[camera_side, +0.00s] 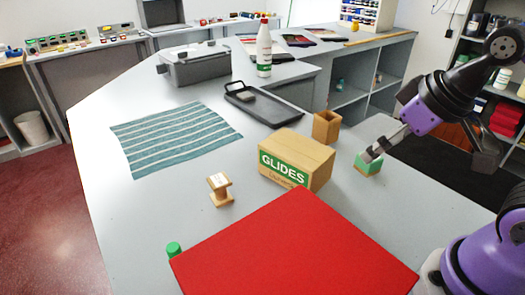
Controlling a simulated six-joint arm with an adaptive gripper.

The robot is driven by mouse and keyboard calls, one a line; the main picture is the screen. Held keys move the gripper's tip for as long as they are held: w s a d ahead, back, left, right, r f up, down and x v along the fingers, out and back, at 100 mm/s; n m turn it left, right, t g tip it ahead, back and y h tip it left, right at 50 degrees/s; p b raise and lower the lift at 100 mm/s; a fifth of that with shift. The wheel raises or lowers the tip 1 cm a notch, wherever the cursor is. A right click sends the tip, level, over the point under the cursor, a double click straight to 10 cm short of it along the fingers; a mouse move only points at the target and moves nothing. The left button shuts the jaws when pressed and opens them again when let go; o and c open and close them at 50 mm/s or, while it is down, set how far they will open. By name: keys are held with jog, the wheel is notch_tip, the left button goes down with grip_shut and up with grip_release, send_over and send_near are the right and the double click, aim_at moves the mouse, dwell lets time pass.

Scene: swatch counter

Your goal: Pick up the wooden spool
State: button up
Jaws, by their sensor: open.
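My gripper (371,154) is at the right, beyond the box from the spool, low over a small green-topped wooden block (368,164). Its jaws are open. A finger overlaps the block in the picture, and I cannot tell whether they touch.
A large red panel (293,250) covers the front, with a green cylinder (174,249) at its left corner. A striped teal cloth (175,136), a black tray (264,105), an open wooden holder (326,127) and a white bottle (264,48) stand farther back. The counter left of the spool is clear.

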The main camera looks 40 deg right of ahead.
jog(key=m+g, duration=0.1)
send_near(219, 180)
notch_tip(219, 180, down, 2)
jog(key=shift+h, duration=0.3)
jog(key=x, duration=0.5)
jog(key=shift+r, duration=0.1)
jog(key=x, duration=0.5)
jog(key=shift+w+a+f, duration=0.2)
jog(key=shift+w, duration=0.2)
jog(key=c, duration=1.2)
